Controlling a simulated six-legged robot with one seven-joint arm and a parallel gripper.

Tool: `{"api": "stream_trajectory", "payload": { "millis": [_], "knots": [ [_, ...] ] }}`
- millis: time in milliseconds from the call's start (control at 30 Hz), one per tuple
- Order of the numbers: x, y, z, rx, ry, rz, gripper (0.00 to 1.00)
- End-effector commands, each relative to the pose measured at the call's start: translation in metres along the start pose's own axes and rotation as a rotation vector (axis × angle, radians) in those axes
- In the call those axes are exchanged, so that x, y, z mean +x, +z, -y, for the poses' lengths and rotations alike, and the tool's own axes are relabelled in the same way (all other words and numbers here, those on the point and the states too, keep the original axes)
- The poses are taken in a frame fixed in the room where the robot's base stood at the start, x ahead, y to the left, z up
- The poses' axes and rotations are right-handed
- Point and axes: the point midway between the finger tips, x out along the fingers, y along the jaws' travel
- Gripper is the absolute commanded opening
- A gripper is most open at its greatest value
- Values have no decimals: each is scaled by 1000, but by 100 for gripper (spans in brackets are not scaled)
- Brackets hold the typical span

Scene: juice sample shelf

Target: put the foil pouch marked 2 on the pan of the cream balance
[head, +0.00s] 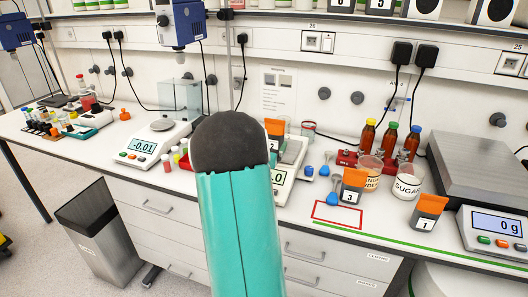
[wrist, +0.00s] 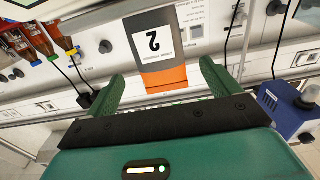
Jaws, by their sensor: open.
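The foil pouch marked 2 (head: 274,128) is dark with an orange top. In the head view my arm hides most of it; it appears at the pan of the partly hidden cream-coloured balance (head: 284,190). I cannot tell whether it rests on that pan. In the wrist view the pouch (wrist: 155,48) shows upside down, its orange end toward my gripper (wrist: 162,80). The fingers are open, one on each side of the orange end, with gaps visible. My gripper's fingers are hidden in the head view.
Another pale balance (head: 160,133) reading -0.01 stands left. Pouches marked 3 (head: 351,190) and 1 (head: 427,215) stand right, near a sugar jar (head: 406,187) and bottles (head: 389,140). A grey balance (head: 493,226) is far right. A red-outlined rectangle (head: 338,213) on the bench is empty.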

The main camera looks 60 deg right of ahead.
Motion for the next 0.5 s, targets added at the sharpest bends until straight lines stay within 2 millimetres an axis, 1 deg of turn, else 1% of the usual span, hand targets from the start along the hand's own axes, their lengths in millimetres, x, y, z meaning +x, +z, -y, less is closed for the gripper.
{"api": "stream_trajectory", "payload": {
  "millis": [33, 100, 200, 333, 500],
  "knots": [
    [-12, 0, 1, 0, -3, 0, 88],
    [-26, 0, 1, 0, -3, 0, 88],
    [-41, 0, 1, 1, -1, 0, 88],
    [-51, 0, 0, 0, -1, 0, 88],
    [-53, 0, 0, 0, 0, -1, 88]
  ]
}}
